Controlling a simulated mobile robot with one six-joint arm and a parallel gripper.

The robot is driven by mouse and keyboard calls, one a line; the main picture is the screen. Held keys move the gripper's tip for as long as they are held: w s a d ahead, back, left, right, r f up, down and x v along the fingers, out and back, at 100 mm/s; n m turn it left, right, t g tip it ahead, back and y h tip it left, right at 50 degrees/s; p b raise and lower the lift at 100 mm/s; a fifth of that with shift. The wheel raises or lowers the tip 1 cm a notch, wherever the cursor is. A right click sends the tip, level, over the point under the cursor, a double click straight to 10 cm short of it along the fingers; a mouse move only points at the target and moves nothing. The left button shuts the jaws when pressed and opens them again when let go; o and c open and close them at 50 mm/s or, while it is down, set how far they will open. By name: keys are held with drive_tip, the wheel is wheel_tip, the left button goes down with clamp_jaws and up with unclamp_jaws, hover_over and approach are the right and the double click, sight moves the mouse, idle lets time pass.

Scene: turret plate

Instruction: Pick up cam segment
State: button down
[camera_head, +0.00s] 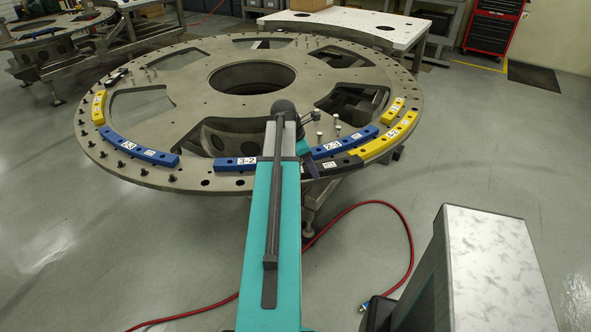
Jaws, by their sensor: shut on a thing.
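A round steel turret plate (180,85) carries curved cam segments along its near rim. A black segment with a white label (336,167) lies at the near edge, right of my arm. My gripper (310,164) is mostly hidden behind my teal arm; its visible part is at the black segment's left end, shut on it. I cannot see a gap under the segment. A blue segment marked 3-2 (234,163) is left of my arm. Another blue segment (345,143) lies just behind the black one. A long yellow segment (383,143) adjoins its right side.
A further blue segment (140,149) and a yellow one (99,107) lie on the left rim, with a small yellow one (394,111) at right. Upright pins (337,126) stand near my gripper. A red hose (395,212) lies on the floor.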

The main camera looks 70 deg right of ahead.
sight(327, 170)
drive_tip(key=shift+s+d+r+b, duration=0.15)
drive_tip(key=shift+s+b, duration=0.1)
drive_tip(key=shift+s, duration=0.95)
drive_tip(key=shift+s+r+b, duration=0.1)
drive_tip(key=shift+s+b, duration=0.1)
drive_tip(key=shift+s, duration=1)
drive_tip(key=shift+s, duration=0.1)
